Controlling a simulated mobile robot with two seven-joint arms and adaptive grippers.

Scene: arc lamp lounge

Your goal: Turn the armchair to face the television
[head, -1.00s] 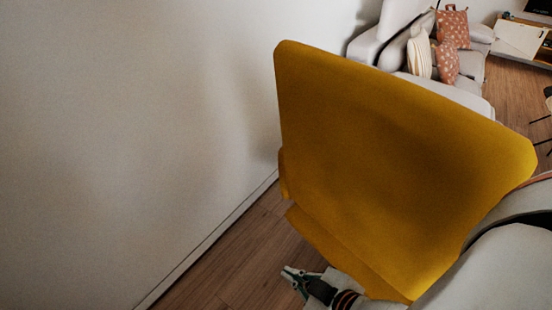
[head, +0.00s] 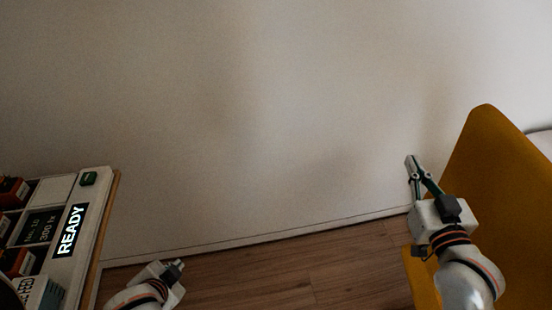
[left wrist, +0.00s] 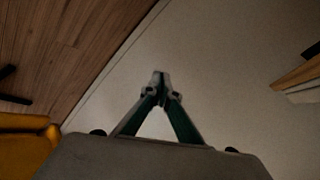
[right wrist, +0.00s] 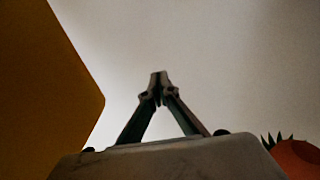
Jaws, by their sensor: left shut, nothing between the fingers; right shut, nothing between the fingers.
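The mustard-yellow armchair (head: 510,190) stands at the right of the head view, partly cut off by the frame edge. It also shows at the left of the right wrist view (right wrist: 40,90) and at the lower left of the left wrist view (left wrist: 22,148). My right gripper (head: 410,160) is shut and empty, just left of the armchair, in front of the wall. My left gripper (head: 178,264) is shut and empty, low over the floor at the lower left, well apart from the armchair. The television is not in view.
A bare pale wall (head: 260,120) fills the back. Wooden floor (head: 300,270) lies clear between my grippers. A counter-like unit with a "READY" display (head: 72,230) stands at the left. An orange-red object with dark leafy points (right wrist: 297,155) shows in the right wrist view.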

